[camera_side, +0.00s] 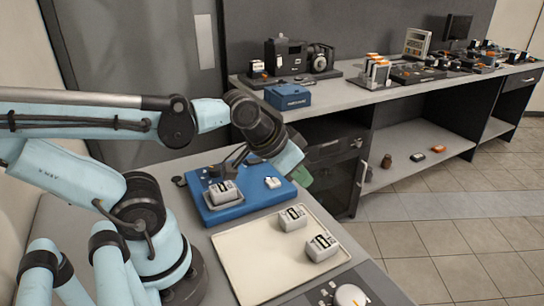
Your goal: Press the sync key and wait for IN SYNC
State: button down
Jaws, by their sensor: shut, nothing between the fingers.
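A blue board (246,203) lies on the bench below my wrist. On it are a grey box with a dark display (223,191) and a small white block (273,183). Two similar grey boxes, a farther one (292,217) and a nearer one (321,247), lie apart on a cream tray (240,254). My gripper (236,160) shows as slim dark parts low over the board's far side, partly hidden by my wrist. It looks shut and empty; I cannot tell whether it touches anything. The sync key and any IN SYNC text are too small to make out.
A dark panel with a white knob (350,296) sits at the bench's near edge. A long grey counter (345,92) behind holds a blue case (288,96) and several devices. A dark cabinet (333,165) stands beyond the board. The tray has bare space.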

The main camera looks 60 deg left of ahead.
dwell(0.8)
jog(key=n+t+y, duration=0.2)
jog(key=n, duration=0.9)
send_over(270, 182)
jog(key=shift+r, duration=0.35)
jog(key=shift+f, duration=0.15)
jog(key=shift+f, duration=4.25)
jog(key=shift+f, duration=0.15)
jog(key=shift+f, duration=0.3)
jog(key=shift+r, duration=0.1)
jog(key=shift+r, duration=0.35)
